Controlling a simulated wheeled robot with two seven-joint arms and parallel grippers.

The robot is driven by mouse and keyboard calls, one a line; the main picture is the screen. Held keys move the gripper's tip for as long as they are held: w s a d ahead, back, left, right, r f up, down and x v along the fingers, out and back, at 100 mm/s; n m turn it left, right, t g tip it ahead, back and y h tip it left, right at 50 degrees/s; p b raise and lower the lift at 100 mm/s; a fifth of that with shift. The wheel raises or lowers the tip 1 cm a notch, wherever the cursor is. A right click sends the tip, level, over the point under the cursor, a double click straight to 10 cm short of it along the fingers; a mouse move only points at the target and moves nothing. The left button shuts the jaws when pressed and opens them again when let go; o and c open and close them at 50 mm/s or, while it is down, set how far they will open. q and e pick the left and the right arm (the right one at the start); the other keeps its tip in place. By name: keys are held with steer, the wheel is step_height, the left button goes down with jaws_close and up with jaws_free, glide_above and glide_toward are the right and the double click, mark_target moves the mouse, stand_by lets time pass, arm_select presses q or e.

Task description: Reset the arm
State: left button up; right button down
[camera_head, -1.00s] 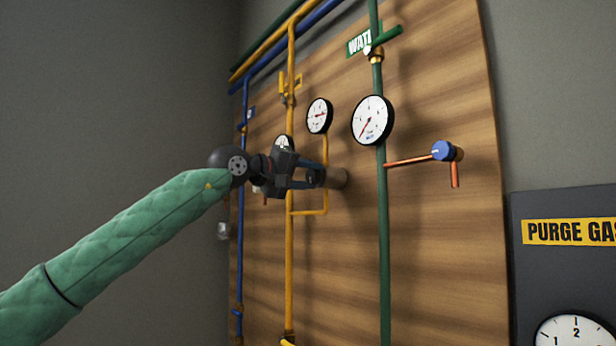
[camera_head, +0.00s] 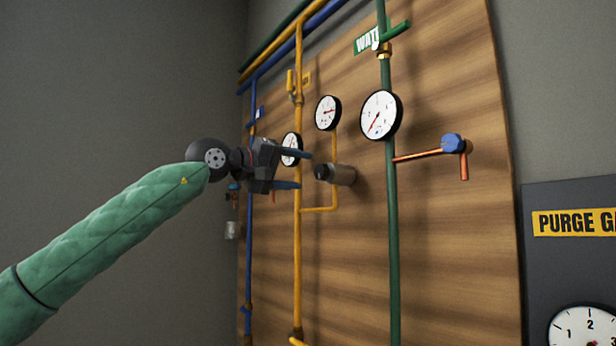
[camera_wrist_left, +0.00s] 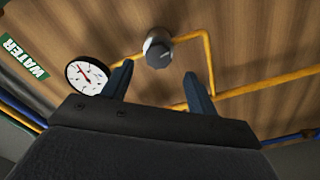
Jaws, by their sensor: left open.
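My left arm, in a green sleeve, comes in from the left in the head view. Its gripper (camera_head: 298,170) is open and empty, in front of the yellow pipe on the board. A grey cylindrical fitting with a dark knob (camera_head: 336,174) sticks out of the board, just right of the fingertips and apart from them. In the left wrist view the same knob (camera_wrist_left: 158,52) shows beyond and between the two blue fingers (camera_wrist_left: 158,88), with nothing held. My right gripper is not in view.
A wooden board (camera_head: 450,230) carries yellow, blue and green pipes and round gauges (camera_head: 380,115). A copper pipe with a blue cap (camera_head: 452,144) sticks out at right. A dark PURGE GAS panel (camera_head: 540,270) stands at lower right. Open space lies left of the board.

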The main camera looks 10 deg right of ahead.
arm_select(q)
steer(key=shift+v, duration=0.8)
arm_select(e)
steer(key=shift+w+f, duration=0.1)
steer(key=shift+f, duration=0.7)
